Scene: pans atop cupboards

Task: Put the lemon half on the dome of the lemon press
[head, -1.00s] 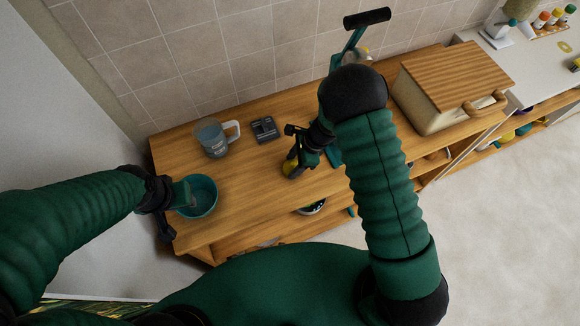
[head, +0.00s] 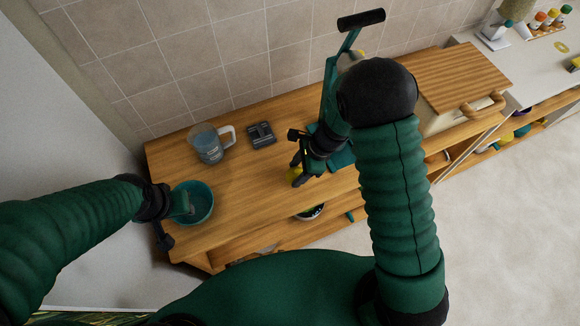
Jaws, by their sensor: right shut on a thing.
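The yellow lemon half (head: 295,175) is in my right gripper (head: 299,166), which is shut on it and holds it over the wooden cupboard top, left of the press. The teal lemon press (head: 328,92) stands at the back of the top, with its lever raised and a black handle. My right arm hides much of the press, and I cannot make out its dome. My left gripper (head: 176,204) is at the left rim of a teal bowl (head: 206,212); whether its fingers are shut on the rim is unclear.
A wooden-lidded box (head: 455,78) is to the right. The wooden top (head: 245,190) is clear between the bowl and the lemon half.

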